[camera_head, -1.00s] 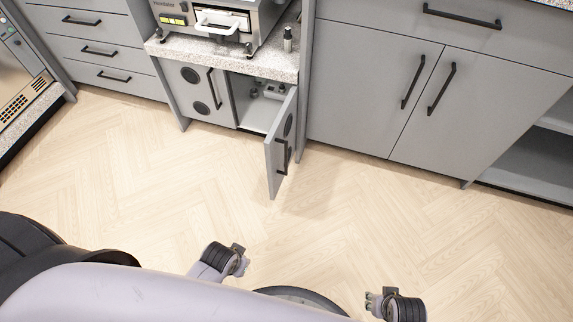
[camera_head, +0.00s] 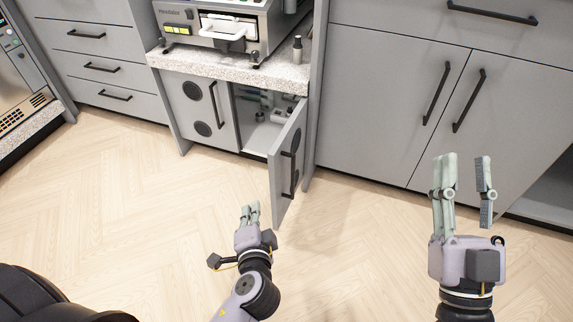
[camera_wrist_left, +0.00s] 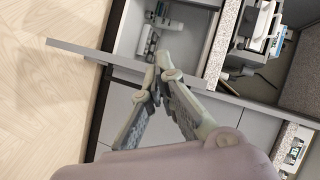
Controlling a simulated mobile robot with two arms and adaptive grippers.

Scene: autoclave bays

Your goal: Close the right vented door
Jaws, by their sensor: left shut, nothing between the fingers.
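The right vented door (camera_head: 288,160) is grey with round dark vents and a black bar handle (camera_head: 292,170). It stands wide open, swung out from the cabinet under the counter. In the left wrist view the door (camera_wrist_left: 85,52) shows nearly edge-on. The left vented door (camera_head: 200,108) is shut. My left gripper (camera_head: 250,208) is shut and empty, in front of the open door and a little to its left, apparently apart from it. It also shows in the left wrist view (camera_wrist_left: 158,88). My right gripper (camera_head: 466,160) is open and empty, before the wide cabinet at right.
A benchtop autoclave (camera_head: 228,25) and a small bottle (camera_head: 297,48) stand on the speckled counter (camera_head: 240,70). Fittings (camera_head: 268,110) show inside the open cabinet. Drawers (camera_head: 100,68) are at left; a double-door cabinet (camera_head: 400,90) is at right. The floor in front is clear.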

